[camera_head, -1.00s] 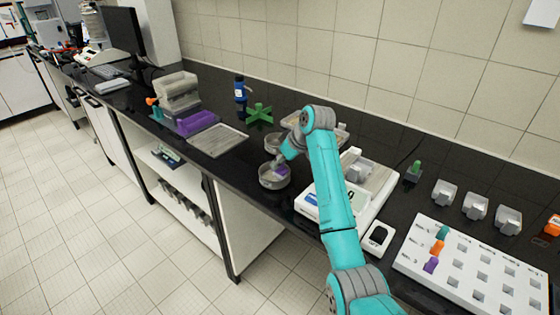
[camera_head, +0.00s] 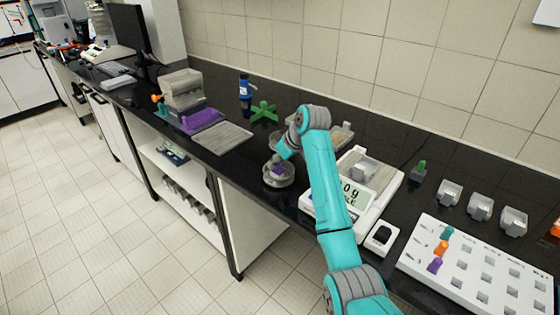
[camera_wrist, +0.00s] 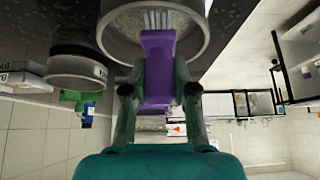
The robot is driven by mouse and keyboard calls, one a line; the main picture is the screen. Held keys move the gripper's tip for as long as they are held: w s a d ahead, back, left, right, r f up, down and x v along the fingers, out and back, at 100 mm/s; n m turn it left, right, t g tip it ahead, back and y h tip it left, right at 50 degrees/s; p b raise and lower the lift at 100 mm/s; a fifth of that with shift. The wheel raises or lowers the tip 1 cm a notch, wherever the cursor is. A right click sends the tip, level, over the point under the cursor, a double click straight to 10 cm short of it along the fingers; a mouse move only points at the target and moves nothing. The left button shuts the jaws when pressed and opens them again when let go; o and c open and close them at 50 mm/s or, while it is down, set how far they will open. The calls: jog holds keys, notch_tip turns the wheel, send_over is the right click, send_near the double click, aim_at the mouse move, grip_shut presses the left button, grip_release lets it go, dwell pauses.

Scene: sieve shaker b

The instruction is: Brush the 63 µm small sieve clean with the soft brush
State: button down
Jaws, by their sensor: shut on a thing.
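My gripper (camera_wrist: 157,92) is shut on a purple brush (camera_wrist: 158,60) with pale bristles. The bristles reach inside a round metal sieve (camera_wrist: 108,38) in the wrist view; I cannot tell whether they touch its mesh. In the head view this sieve (camera_head: 279,182) stands near the counter's front edge, and the brush (camera_head: 279,169) shows as a small purple patch inside it. A second round vessel (camera_wrist: 77,72), with a label too small to read, stands beside it. I cannot read any mesh size on the sieve.
A balance (camera_head: 358,200) stands right of the sieve. A grey tray (camera_head: 222,137) lies to the left, with a green cross-shaped piece (camera_head: 263,111) and a blue bottle (camera_head: 243,88) behind. A white rack (camera_head: 475,272) with coloured pieces is at the right. The counter's front edge is close.

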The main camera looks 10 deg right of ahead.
jog(key=shift+a, duration=0.55)
jog(key=shift+s+d, duration=0.15)
jog(key=shift+d, duration=1.7)
jog(key=shift+a, duration=0.1)
jog(key=shift+w+a+f, duration=0.1)
jog(key=shift+a, duration=0.8)
jog(key=shift+w+a+f, duration=0.1)
jog(key=shift+a, duration=0.75)
jog(key=shift+s+d+r, duration=0.1)
jog(key=shift+s+d, duration=0.1)
jog(key=shift+d, duration=1.6)
